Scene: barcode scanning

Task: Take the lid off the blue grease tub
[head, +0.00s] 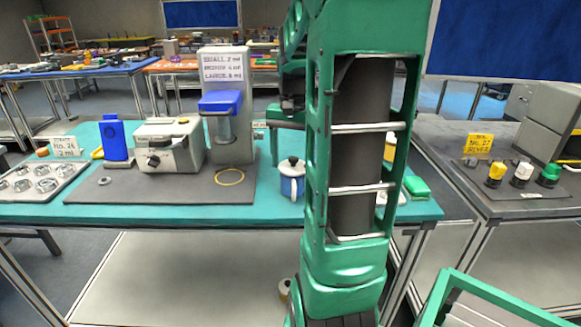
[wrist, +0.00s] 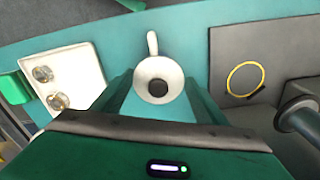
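The blue grease tub (head: 289,187) stands upright on the teal table, just left of my arm in the head view. Its white lid (head: 292,167) is on top and has a dark knob. In the wrist view the lid (wrist: 145,71) is seen from above, with a pale handle-like part sticking out beyond it. My gripper (wrist: 159,84) is open, with one green finger on each side of the lid in this view. I cannot tell how high the fingertips are above the lid. In the head view my arm hides much of the gripper.
A yellow ring (head: 230,177) lies on the dark mat, left of the tub. A grey dispenser with a blue top (head: 220,102) and a grey machine (head: 168,145) stand further left. A white tray (wrist: 66,80) with metal cups shows left of the gripper in the wrist view.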

